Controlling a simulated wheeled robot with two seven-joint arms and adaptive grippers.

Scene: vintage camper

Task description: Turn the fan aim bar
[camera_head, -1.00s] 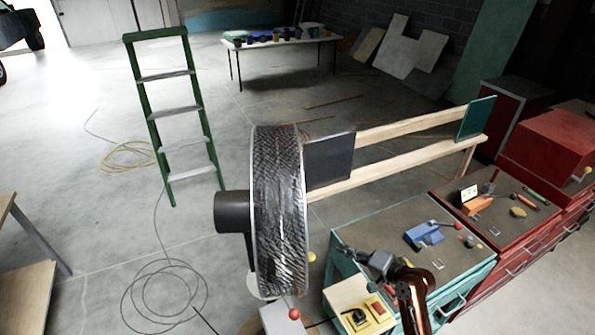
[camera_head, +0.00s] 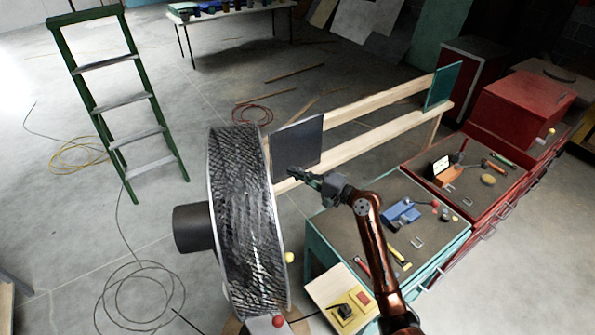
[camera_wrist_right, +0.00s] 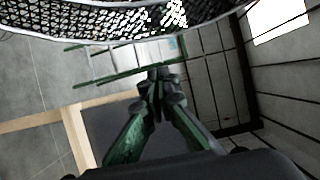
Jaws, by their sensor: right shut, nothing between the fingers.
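The big drum fan (camera_head: 240,225) with its wire mesh cage stands upright left of centre in the head view. A red ball (camera_head: 278,321) shows at its foot and a yellow ball (camera_head: 289,257) at its right edge. I cannot tell which of these belongs to the aim bar; no bar shows clearly. My right gripper (camera_head: 293,173) is shut and empty, raised to the right of the fan, in front of a dark panel. In the right wrist view its fingertips (camera_wrist_right: 160,78) are together, below the fan's mesh (camera_wrist_right: 120,20) in the picture. My left gripper is out of view.
The dark panel (camera_head: 297,140) and wooden rails (camera_head: 375,141) stand behind my right gripper. A teal workbench (camera_head: 428,220) and red cabinets (camera_head: 522,105) with tools are at the right. A green ladder (camera_head: 117,105) stands left. Cables lie on the open floor.

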